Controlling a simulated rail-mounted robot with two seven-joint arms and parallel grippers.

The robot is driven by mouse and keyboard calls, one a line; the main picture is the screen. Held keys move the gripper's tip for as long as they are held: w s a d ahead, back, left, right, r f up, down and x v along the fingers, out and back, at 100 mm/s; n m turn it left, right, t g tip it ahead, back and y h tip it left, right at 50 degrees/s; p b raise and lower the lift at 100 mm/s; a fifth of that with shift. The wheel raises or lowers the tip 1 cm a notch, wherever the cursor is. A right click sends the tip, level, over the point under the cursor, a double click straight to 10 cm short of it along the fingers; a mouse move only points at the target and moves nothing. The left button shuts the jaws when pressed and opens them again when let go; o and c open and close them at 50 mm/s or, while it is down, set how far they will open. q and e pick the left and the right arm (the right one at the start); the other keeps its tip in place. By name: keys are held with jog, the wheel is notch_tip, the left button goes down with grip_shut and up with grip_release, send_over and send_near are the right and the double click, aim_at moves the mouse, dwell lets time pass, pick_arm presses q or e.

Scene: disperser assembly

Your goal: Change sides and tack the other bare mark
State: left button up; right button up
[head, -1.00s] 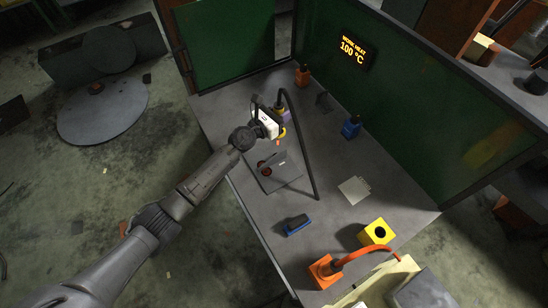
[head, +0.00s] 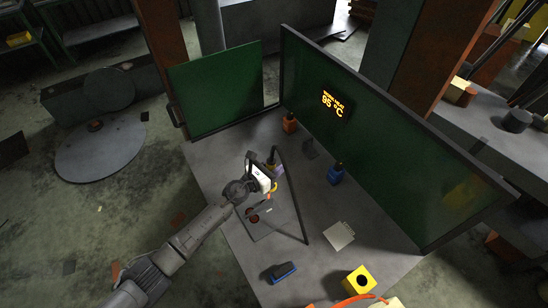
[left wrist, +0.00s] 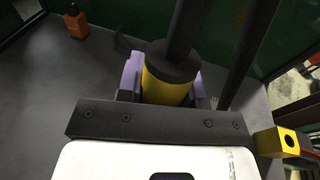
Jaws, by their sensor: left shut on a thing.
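My left gripper (head: 272,176) is shut on a yellow torch with a black top. In the left wrist view, the torch (left wrist: 168,82) stands between purple finger parts. In the head view the gripper is just above and behind the workpiece, a dark base plate (head: 282,222) with an upright piece and a reddish round part (head: 254,218). The torch tip looks close to the upright piece; whether it touches I cannot tell. The bare marks are too small to make out. My right gripper is not in view.
An orange bottle (head: 289,124) and a blue bottle (head: 335,174) stand at the back. A blue-black tool (head: 282,272), pale sheets (head: 339,235) and a yellow block (head: 360,281) lie nearer. Green screens (head: 385,140) edge the table.

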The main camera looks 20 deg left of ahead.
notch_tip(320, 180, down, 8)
jog(key=b, duration=0.8)
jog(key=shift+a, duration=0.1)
dwell(0.7)
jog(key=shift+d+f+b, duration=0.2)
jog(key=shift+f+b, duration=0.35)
jog(key=shift+b, duration=0.15)
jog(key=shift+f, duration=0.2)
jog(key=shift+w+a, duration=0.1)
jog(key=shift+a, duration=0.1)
dwell(0.6)
